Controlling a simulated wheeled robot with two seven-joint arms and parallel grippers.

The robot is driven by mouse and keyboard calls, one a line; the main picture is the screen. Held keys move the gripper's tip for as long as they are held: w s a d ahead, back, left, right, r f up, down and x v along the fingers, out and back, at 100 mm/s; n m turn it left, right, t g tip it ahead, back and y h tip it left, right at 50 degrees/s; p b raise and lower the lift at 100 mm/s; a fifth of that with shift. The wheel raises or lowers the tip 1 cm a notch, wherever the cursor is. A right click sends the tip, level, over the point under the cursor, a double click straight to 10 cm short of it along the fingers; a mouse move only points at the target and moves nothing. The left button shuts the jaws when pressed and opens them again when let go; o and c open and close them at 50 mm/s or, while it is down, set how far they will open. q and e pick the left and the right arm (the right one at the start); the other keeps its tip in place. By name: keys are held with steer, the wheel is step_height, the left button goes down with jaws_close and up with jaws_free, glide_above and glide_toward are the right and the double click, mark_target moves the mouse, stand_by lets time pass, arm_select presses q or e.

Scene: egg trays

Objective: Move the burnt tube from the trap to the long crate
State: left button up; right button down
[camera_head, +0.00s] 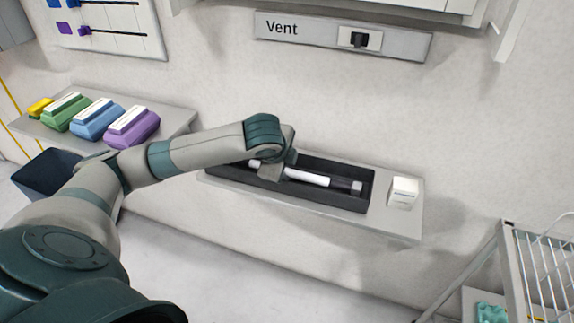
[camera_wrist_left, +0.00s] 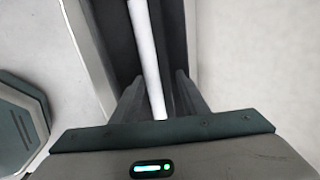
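A white tube (camera_head: 308,177) with a grey and black right end lies in a long black open tray (camera_head: 335,203) on a narrow wall shelf. I cannot tell from the pictures whether this tray is the trap or the long crate. My left gripper (camera_head: 272,172) is over the tube's left part. In the left wrist view, the white tube (camera_wrist_left: 144,40) runs between the two dark fingers of my left gripper (camera_wrist_left: 160,78). Gaps show on both sides of the tube, so the gripper is open around it. My right gripper is out of view.
A small white box (camera_head: 403,191) stands on the shelf's right end (camera_head: 402,228). Coloured cases (camera_head: 97,119) sit on a left shelf above a dark bin (camera_head: 45,172). A "Vent" switch panel (camera_head: 325,36) is on the wall. A wire rack (camera_head: 540,270) stands at right.

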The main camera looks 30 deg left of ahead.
arm_select(q)
steer(key=shift+s, duration=0.15)
steer(key=p+v, duration=0.7)
steer(key=v, duration=1)
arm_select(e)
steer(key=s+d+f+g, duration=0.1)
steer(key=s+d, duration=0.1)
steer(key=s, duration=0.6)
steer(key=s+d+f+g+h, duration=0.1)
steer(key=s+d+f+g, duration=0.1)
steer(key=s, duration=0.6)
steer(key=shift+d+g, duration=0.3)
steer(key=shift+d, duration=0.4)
arm_select(q)
steer(key=shift+r, duration=0.15)
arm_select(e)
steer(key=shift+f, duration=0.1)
